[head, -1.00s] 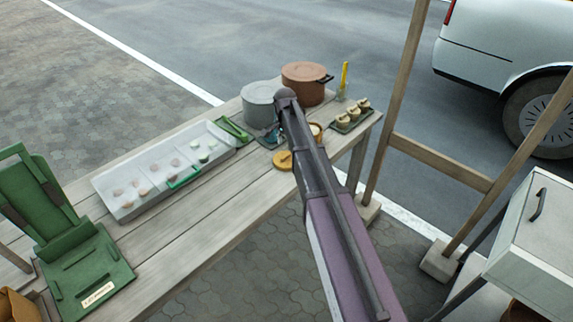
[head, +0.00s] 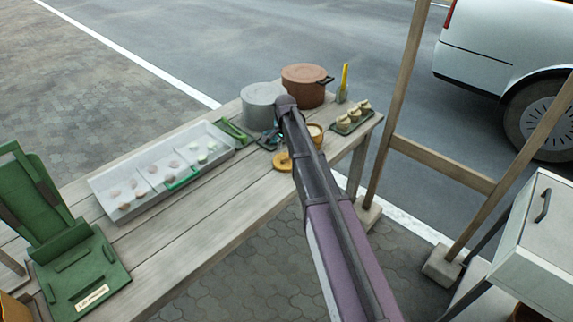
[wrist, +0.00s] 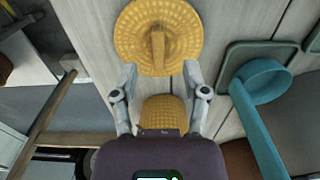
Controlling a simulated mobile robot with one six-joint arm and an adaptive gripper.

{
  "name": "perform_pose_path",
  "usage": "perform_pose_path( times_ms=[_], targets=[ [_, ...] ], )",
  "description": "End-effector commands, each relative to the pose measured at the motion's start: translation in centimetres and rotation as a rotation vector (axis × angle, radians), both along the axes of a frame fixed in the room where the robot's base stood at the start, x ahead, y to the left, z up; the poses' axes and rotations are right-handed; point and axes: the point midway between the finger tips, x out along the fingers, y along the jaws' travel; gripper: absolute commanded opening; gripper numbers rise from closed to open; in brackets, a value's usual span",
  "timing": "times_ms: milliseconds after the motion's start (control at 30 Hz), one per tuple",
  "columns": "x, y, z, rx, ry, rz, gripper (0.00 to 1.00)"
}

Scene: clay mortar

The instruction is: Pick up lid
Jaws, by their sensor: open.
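The lid is a round yellow woven disc with a raised bar handle across its middle. It lies flat on the wooden table (head: 215,200), near the edge closest to me in the head view (head: 280,163), and at the top of the wrist view (wrist: 185,35). My gripper (wrist: 159,70) is open and empty, its two grey fingertips apart at the near rim of the lid. The handle lies ahead of the gap between them. In the head view my arm hides the gripper. A yellow woven pot (wrist: 162,108) sits below the fingers in the wrist view.
A teal ladle (wrist: 255,100) lies by a dark green tray right of my gripper in the wrist view. A grey pot (head: 262,106) and a brown pot (head: 304,88) stand at the back. A divided tray (head: 130,207) stands left. The table's front middle is clear.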

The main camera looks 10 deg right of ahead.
Motion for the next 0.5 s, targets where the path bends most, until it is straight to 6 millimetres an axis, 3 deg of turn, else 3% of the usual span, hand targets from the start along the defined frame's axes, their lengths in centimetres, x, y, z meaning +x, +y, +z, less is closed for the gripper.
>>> perform_pose_path(
  times_ms=[200, 500],
  targets=[
    [0.0, -0.1, -2.1, 0.000, 0.000, 0.000, 0.59],
    [0.0, 0.0, -3.5, 0.000, 0.000, 0.000, 0.59]
  ],
)
